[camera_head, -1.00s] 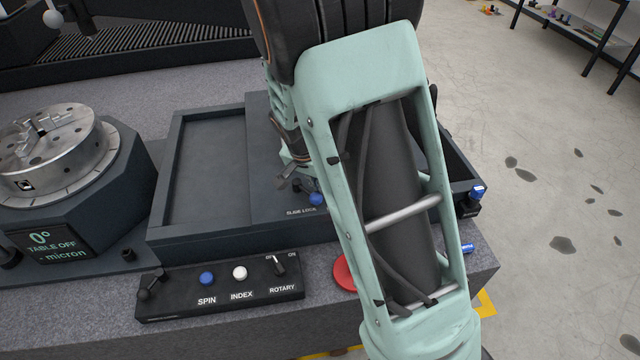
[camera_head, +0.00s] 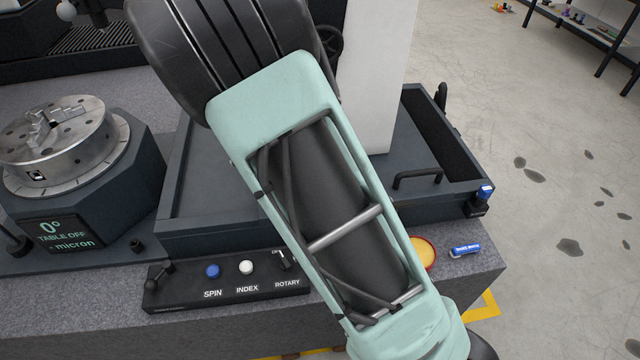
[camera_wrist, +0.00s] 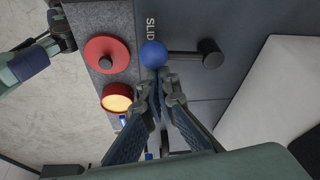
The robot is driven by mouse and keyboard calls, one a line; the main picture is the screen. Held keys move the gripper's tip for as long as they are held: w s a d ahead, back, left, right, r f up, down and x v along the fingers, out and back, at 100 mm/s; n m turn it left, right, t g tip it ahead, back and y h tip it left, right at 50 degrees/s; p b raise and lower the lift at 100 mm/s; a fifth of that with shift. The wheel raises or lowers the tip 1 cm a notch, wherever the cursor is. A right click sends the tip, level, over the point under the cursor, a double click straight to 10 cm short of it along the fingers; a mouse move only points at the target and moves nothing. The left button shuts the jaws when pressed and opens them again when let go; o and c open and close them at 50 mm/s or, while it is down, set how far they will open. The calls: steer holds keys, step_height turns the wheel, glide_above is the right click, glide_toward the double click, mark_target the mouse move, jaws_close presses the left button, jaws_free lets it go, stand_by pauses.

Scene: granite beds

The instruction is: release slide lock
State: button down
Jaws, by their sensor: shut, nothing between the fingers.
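The slide lock in the wrist view is a blue ball knob (camera_wrist: 153,54) on a dark rod that runs right to a black round pivot (camera_wrist: 212,54). The part-visible label "SLID" (camera_wrist: 150,26) is printed beside the knob. My gripper (camera_wrist: 158,82) is shut and empty, its fingertips pointing at the knob and just short of it in the picture. I cannot tell whether they touch it. In the head view my arm hides the gripper, knob and label.
A control panel (camera_head: 228,297) with SPIN, INDEX and ROTARY controls sits at the front. A round chuck (camera_head: 55,150) stands left. A red disc (camera_wrist: 106,55) and a red-rimmed yellow dish (camera_wrist: 117,97) lie near the knob. A black handle (camera_head: 417,175) is on the right.

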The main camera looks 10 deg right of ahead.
steer(key=a+m+g, duration=0.1)
steer(key=m, duration=0.1)
steer(key=a+m+p, duration=0.1)
steer(key=m, duration=0.1)
steer(key=shift+a+m+g, duration=0.4)
steer(key=shift+a+p, duration=0.3)
steer(key=shift+a, duration=0.05)
steer(key=shift+w+a, duration=0.1)
